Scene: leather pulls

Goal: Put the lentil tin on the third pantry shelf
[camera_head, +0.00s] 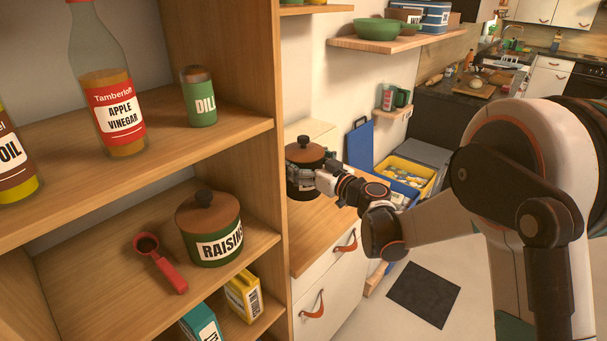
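A dark round tin (304,156) with a brown wooden lid and a black knob stands upright at the counter beside the pantry. Its label is mostly hidden by my gripper, so I cannot read whether it says lentils. My gripper (304,179) is at the tin's front and right side, with its fingers against or around the body. I cannot tell whether they press on it. The pantry shelves fill the left: an upper visible shelf (190,146) and a lower one (105,290), with another level below.
The upper shelf holds an oil bottle (14,165), apple vinegar (112,100) and a dill jar (198,98). The lower holds a raisins tin (209,228) and a red scoop (160,262). Boxes (243,293) stand below. A pantry side panel (272,215) separates shelves from counter (312,235).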

